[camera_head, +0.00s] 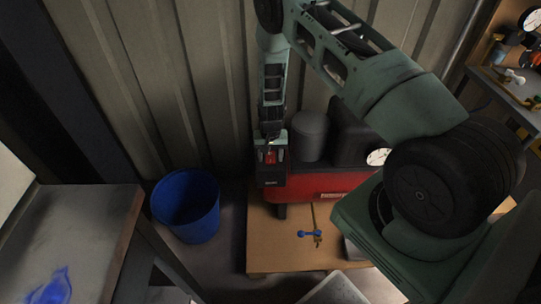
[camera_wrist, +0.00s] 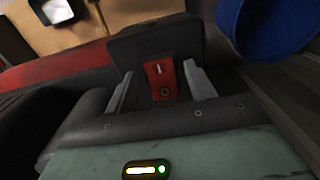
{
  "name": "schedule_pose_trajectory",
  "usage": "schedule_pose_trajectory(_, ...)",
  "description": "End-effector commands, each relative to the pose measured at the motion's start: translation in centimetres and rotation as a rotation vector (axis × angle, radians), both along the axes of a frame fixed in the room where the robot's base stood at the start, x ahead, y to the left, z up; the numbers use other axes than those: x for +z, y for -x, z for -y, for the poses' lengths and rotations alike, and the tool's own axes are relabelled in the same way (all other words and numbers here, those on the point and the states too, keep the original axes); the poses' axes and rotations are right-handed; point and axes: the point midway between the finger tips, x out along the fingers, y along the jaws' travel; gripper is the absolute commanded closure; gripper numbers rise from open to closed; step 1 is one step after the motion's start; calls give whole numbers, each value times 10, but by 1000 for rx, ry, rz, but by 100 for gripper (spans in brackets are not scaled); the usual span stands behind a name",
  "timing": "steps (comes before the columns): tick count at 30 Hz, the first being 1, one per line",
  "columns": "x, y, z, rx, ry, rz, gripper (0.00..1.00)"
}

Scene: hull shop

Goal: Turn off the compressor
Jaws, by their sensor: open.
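The compressor has a red tank (camera_head: 322,186) with dark grey parts on top and stands against the corrugated wall. At its left end is a black switch box (camera_head: 271,180) with a red switch plate (camera_head: 271,157). My gripper (camera_head: 271,150) hangs pointing down over this box, open and empty. In the wrist view the red switch plate (camera_wrist: 160,80) shows between the two spread fingers of my gripper (camera_wrist: 158,72), on the black box (camera_wrist: 185,40). I cannot tell whether a finger touches the box. My arm hides part of the compressor's right side.
A wooden board (camera_head: 262,255) under the compressor holds a small blue-handled fitting (camera_head: 310,234). A blue bucket (camera_head: 187,205) stands left of it and also shows in the wrist view (camera_wrist: 270,30). A grey table (camera_head: 85,225) is at the left. A round gauge (camera_head: 378,157) is near my arm.

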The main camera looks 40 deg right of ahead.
Motion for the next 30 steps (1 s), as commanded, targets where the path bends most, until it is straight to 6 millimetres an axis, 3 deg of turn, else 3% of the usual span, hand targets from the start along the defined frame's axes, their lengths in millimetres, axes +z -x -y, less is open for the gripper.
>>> schedule_pose_trajectory(1, 0, 0, 0, 0, 0, 0, 45)
schedule_pose_trajectory(6, 0, 0, 0, 0, 0, 0, 90)
schedule_pose_trajectory(14, -1, -2, 1, 0, -20, -28, 90)
schedule_pose_trajectory(30, 2, -8, 5, 1, -164, -241, 90)
